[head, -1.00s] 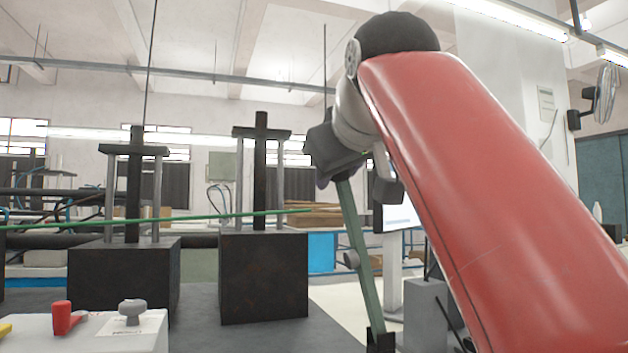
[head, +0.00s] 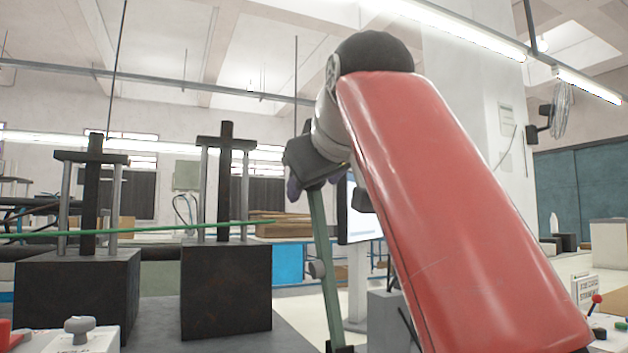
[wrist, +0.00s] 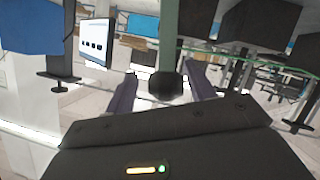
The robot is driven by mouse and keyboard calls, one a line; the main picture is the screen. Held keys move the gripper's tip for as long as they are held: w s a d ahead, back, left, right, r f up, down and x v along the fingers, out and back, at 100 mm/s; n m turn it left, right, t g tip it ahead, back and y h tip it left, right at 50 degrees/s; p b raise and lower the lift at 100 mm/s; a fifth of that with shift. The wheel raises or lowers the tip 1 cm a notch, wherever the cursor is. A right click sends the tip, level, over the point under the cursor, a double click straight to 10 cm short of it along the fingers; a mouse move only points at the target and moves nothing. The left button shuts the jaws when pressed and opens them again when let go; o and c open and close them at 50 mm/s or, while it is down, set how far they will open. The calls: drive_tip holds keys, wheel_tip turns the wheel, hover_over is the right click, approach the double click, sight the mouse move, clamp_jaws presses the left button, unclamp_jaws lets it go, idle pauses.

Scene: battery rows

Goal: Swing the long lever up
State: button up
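The long lever, a flat green bar (head: 321,262), stands nearly upright and leans a little to the left in the head view. Its foot is at a dark mount low in the picture, and my gripper (head: 318,192) is at its upper end. In the wrist view, the green bar (wrist: 168,35) comes down from the top edge to a dark rounded knob (wrist: 167,88). The two fingers of my gripper (wrist: 165,80) stand apart on either side of the knob, with a visible gap on each side. My arm hides part of the area right of the lever.
Two dark blocks with posts (head: 226,290) (head: 70,290) stand left of the lever. A thin green rod (head: 150,229) crosses in front of their posts. A control box with a grey knob (head: 79,325) is at lower left; another panel (head: 610,330) is at lower right.

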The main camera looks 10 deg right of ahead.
drive_tip(key=f+b+v, duration=0.1)
drive_tip(key=f+v, duration=0.1)
drive_tip(key=v, duration=0.6)
drive_tip(key=s+f+v, duration=0.1)
drive_tip(key=v, duration=0.7)
drive_tip(key=shift+s+d+f+b, duration=0.15)
drive_tip(key=shift+s+f+b, duration=0.15)
drive_tip(key=shift+f+b, duration=0.05)
